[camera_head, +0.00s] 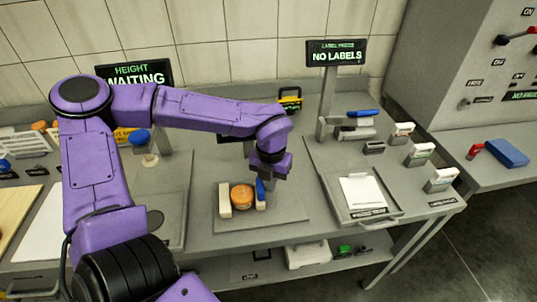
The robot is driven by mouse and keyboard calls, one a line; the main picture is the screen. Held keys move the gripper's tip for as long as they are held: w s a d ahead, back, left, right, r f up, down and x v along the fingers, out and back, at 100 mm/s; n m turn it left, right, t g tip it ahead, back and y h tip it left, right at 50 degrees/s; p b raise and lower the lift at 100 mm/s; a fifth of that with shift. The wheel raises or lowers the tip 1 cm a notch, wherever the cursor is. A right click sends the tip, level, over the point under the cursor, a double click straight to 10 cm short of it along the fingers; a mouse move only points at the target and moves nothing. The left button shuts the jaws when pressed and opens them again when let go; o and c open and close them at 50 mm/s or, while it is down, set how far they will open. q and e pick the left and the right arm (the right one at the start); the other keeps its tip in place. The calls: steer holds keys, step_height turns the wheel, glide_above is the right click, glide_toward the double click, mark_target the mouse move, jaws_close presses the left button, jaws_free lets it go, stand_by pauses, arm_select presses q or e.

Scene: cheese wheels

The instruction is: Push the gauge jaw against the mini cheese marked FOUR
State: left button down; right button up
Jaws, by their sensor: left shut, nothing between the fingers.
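The mini cheese (242,196), a small orange round, sits on a grey plate (283,218) between two upright parts. A cream block (225,199) stands on its left. The gauge jaw, with a blue part (260,189) and a cream lower part, stands on its right, close to the cheese; I cannot tell if they touch. Any FOUR marking is too small to read. My left gripper (269,178) is shut, pointing down beside the blue part at its right, holding nothing. Its fingertips are partly hard to see. My right gripper does not show.
A display (135,73) reads HEIGHT WAITING, and another (337,52) reads NO LABELS. A yellow-black device (290,99) stands at the back. A tray with white paper (362,194) lies to the right. My purple arm hides much of the left.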

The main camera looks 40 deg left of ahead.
arm_select(q)
steer(key=shift+s, duration=0.1)
stand_by(0.5)
steer(key=shift+f, duration=0.1)
steer(key=shift+w+d, duration=0.2)
steer(key=shift+w, duration=0.15)
steer(key=shift+w+d+b, duration=0.45)
steer(key=shift+b, duration=0.1)
steer(key=shift+w+d, duration=0.75)
steer(key=shift+w, duration=0.1)
steer(key=shift+r, duration=0.2)
step_height(320, 180, up, 8)
steer(key=p, duration=0.6)
steer(key=shift+p, duration=0.4)
